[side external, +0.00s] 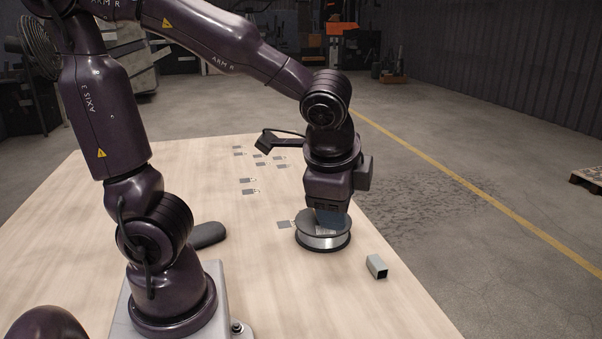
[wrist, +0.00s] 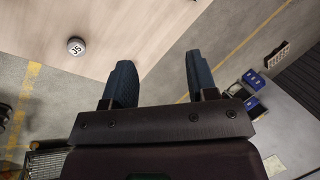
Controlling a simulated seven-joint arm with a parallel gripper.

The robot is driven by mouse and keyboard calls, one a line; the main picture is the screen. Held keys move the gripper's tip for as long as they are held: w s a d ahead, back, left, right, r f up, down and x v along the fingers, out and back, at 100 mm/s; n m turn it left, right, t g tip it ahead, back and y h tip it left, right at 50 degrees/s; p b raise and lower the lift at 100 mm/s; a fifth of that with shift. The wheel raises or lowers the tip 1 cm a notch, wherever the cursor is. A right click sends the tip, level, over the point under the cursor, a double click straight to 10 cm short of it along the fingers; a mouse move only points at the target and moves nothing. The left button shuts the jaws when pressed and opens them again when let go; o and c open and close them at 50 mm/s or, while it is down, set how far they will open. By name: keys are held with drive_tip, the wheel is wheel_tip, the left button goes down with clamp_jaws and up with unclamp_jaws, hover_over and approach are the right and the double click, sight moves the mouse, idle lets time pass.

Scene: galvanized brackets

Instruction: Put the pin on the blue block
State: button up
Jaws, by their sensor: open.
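My gripper (side external: 331,220) points down at the right part of the table, with its blue fingers at the top of a wire spool (side external: 324,242). In the wrist view my gripper (wrist: 159,62) shows two blue ridged fingers spread apart with nothing between them. In the side view, the spool and the gripper body hide the fingertips, so contact with the spool cannot be told. I cannot make out a pin or a blue block in either view.
A grey hollow block (side external: 376,267) lies right of the spool near the table edge. Several flat brackets (side external: 249,186) lie farther back. A dark rounded object (side external: 208,235) lies left. In the wrist view, blue bins (wrist: 254,80) stand beyond the table (wrist: 110,25).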

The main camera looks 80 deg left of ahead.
drive_tip(key=s+r+n+t+h, duration=0.2)
drive_tip(key=s+r+n+h, duration=0.1)
drive_tip(key=s+r+n, duration=0.2)
drive_tip(key=shift+a+n+t+h, duration=0.25)
drive_tip(key=shift+n+t+h, duration=0.15)
drive_tip(key=shift+n, duration=0.5)
drive_tip(key=shift+s, duration=0.1)
